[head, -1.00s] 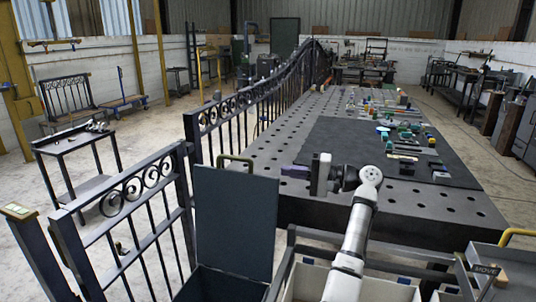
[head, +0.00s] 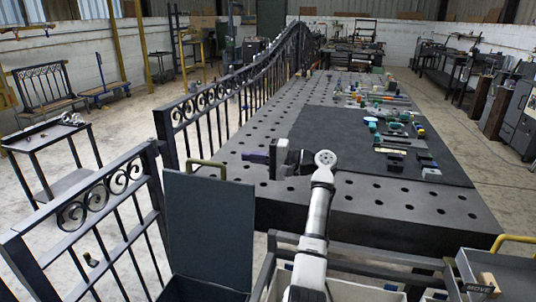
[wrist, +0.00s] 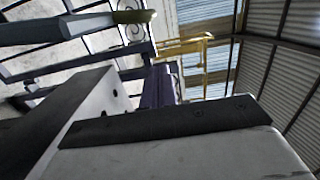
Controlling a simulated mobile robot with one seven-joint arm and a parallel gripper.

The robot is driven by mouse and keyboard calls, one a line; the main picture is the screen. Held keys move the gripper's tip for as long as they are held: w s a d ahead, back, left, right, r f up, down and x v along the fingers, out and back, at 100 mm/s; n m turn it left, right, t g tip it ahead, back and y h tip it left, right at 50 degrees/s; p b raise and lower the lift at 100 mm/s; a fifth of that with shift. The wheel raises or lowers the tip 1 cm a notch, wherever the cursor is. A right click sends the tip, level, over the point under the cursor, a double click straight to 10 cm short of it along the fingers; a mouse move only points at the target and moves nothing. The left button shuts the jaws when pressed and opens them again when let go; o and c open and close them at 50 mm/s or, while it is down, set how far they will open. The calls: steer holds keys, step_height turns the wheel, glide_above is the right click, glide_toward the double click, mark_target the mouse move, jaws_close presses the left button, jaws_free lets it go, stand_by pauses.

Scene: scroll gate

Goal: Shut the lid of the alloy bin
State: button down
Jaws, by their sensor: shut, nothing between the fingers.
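The alloy bin's lid (head: 208,232) is a dark blue-grey panel standing upright, open, at the lower left of centre in the head view. A yellow-green handle (head: 205,167) sits on its top edge. The bin's dark opening (head: 200,290) shows below, cut off by the frame. My gripper (head: 250,157) is to the right of the lid's upper edge, apart from it, its purple fingers pointing left. They are shut and empty. In the wrist view the purple fingers (wrist: 157,88) point toward the background, and the lid's edge (wrist: 55,29) and handle (wrist: 133,16) show at upper left.
A black iron gate (head: 90,215) stands left of the bin. A long perforated table (head: 370,200) lies behind my gripper, with small parts on a dark mat (head: 350,150). A metal rail (head: 360,255) and a grey tray (head: 505,270) are at right front.

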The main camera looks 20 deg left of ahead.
steer(key=shift+s+a+f+p, duration=0.1)
steer(key=shift+s+a+p, duration=0.5)
steer(key=shift+s, duration=0.45)
steer(key=shift+s+a+p, duration=0.35)
steer(key=shift+s+a, duration=0.35)
steer(key=shift+s, duration=0.3)
steer(key=shift+s, duration=0.1)
